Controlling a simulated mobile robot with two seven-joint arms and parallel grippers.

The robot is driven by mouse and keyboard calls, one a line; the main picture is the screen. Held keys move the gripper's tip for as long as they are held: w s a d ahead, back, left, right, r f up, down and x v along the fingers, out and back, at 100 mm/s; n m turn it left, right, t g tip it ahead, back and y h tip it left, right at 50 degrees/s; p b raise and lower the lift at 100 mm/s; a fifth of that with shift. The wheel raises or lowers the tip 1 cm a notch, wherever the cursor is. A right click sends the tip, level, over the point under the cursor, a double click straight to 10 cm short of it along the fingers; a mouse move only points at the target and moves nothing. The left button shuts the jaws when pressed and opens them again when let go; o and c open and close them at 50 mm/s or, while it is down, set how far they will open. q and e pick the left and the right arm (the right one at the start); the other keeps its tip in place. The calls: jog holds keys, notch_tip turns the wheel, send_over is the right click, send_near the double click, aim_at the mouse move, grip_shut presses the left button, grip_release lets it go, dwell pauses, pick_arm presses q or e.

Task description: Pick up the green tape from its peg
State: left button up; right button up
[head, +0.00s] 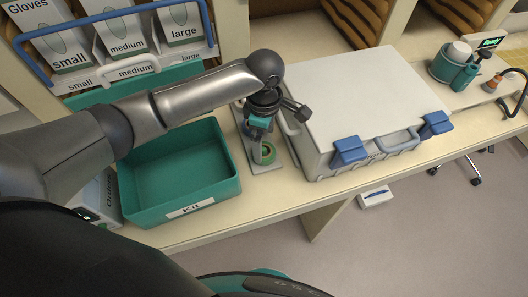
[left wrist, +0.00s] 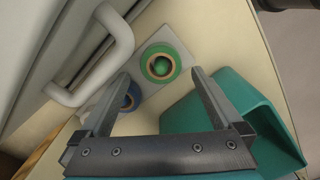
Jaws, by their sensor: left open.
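The green tape (head: 266,154) is a ring with a tan core, around a peg on a pale stand (head: 266,166) between the teal kit bin and the white case. In the left wrist view the green tape (left wrist: 175,57) lies just beyond the fingertips, near the middle of the gap. My left gripper (head: 257,138) is above the stand; its two fingers are spread and empty in the left wrist view (left wrist: 160,73). A blue tape (left wrist: 128,103) on the same stand is partly hidden by the left-hand finger. My right gripper is not in view.
The teal kit bin (head: 231,186) stands empty left of the stand. The white case (head: 365,90) with blue latches is close on the right; its handle (left wrist: 125,40) shows in the left wrist view. A glove rack (head: 130,70) stands behind. Bare counter is narrow in front.

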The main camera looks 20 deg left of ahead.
aim_at(264, 149)
pick_arm(q)
notch_tip(264, 149, down, 4)
jog(key=shift+r+b, duration=0.1)
jog(key=shift+b, duration=0.2)
jog(key=shift+s, duration=0.1)
jog(key=c, duration=1.3)
jog(key=shift+r, duration=0.1)
